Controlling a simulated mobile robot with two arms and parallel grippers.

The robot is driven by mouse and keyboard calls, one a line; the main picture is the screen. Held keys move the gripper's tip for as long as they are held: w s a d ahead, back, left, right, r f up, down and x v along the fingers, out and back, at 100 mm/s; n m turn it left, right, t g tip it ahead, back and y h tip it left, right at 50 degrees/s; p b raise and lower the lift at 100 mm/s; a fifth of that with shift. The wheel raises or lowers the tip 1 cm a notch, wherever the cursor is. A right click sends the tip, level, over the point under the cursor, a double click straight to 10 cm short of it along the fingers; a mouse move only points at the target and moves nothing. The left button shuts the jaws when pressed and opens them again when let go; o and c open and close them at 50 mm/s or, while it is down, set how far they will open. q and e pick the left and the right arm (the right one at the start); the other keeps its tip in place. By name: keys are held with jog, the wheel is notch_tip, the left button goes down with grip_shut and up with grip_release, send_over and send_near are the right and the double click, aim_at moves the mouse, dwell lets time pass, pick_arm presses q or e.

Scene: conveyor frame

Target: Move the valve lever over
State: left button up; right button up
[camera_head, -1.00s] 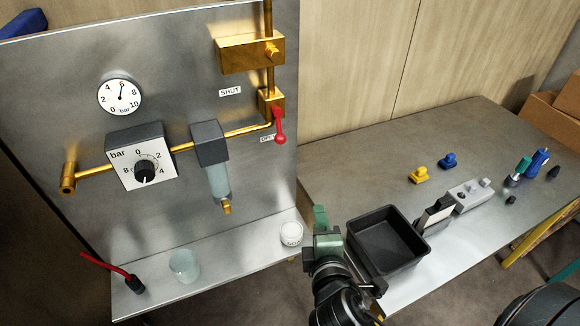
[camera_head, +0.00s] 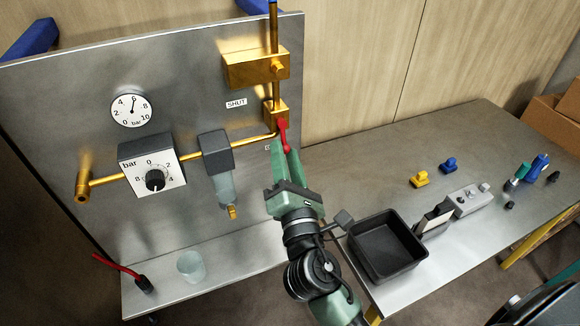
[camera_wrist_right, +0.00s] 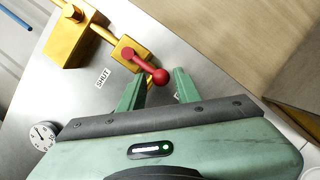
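The red valve lever (camera_head: 283,131) hangs from a brass valve body (camera_head: 274,108) at the panel's right edge and points down. It also shows in the right wrist view (camera_wrist_right: 150,68), its round knob near the gap between my fingertips. My right gripper (camera_head: 285,152) is open just below the lever; its two green fingers stand apart in the wrist view (camera_wrist_right: 155,88), with nothing gripped. A SHUT label (camera_head: 236,103) is on the panel left of the valve, above the lever. A lower label is mostly hidden by my gripper. My left gripper is not in view.
Brass pipe (camera_head: 110,178), a regulator (camera_head: 150,165), a gauge (camera_head: 131,109) and a filter bowl (camera_head: 226,186) are on the panel left of the lever. A black bin (camera_head: 388,247) stands on the bench to the right. A clear cup (camera_head: 191,266) is on the panel's shelf.

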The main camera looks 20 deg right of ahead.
jog(key=shift+w, duration=0.25)
jog(key=c, duration=0.6)
jog(key=shift+c, duration=0.2)
jog(key=shift+a, duration=0.1)
jog(key=shift+a+r, duration=0.15)
jog(key=shift+a, duration=0.35)
grip_shut()
jog(key=shift+a, duration=0.1)
jog(key=shift+a+r, duration=0.1)
jog(key=shift+r, duration=0.1)
jog(key=shift+a+r, duration=0.3)
jog(key=shift+a, duration=0.5)
